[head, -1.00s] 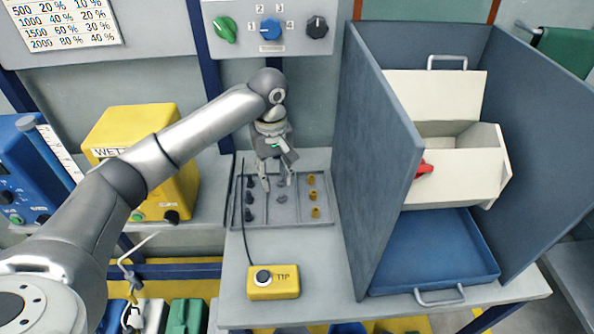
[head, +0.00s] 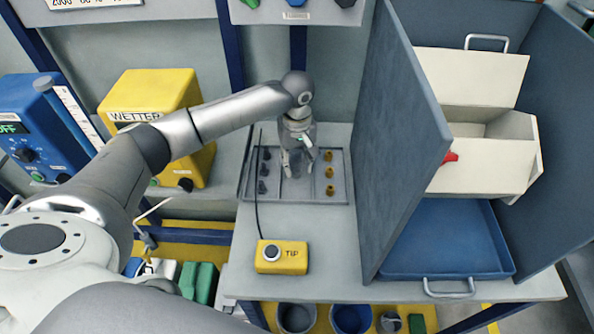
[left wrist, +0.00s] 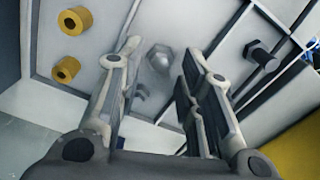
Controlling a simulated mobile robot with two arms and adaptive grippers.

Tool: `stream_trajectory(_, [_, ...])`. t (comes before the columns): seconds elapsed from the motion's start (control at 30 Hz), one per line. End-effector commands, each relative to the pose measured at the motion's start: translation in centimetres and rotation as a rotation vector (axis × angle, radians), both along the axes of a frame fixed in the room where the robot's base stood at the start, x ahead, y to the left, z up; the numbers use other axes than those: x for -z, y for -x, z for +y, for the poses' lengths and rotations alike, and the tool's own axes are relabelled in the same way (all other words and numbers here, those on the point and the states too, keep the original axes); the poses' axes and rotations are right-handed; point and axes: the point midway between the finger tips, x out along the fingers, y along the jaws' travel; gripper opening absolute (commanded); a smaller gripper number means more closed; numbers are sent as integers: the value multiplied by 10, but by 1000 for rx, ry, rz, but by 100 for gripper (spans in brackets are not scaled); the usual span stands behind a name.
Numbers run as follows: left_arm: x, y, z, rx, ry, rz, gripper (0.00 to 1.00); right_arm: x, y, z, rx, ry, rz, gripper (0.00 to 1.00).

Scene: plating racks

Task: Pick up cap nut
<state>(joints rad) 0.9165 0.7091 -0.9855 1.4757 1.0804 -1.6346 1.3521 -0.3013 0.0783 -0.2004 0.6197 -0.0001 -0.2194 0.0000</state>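A shallow grey tray (head: 300,201) holds small parts in three sections. A grey, rounded cap nut (left wrist: 160,57) lies in the middle section in the left wrist view, and another small grey piece (left wrist: 140,92) lies closer to my gripper. My left gripper (head: 297,172) points down over the middle section in the head view and hides most of what lies there. In the left wrist view its fingers (left wrist: 156,74) are spread apart with the cap nut showing between their tips, not gripped. My right gripper is in neither view.
Black bolts (head: 263,170) stand in the tray's left section and brass pieces (head: 330,173) in its right. A yellow TIP box (head: 281,257) with a cable sits in front. A tall grey panel (head: 405,140) rises close on the right.

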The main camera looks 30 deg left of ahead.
Motion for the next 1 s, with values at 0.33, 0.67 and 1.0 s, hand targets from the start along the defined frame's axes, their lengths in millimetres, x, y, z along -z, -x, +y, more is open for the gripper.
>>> stream_trajectory(0.33, [22, 0, 0, 1, -1, -1, 34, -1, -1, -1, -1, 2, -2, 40])
stream_trajectory(0.67, [21, 0, 0, 1, -1, -1, 3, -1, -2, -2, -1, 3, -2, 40])
stream_trajectory(1.0, [19, 0, 0, 0, 0, -1, 0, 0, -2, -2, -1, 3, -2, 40])
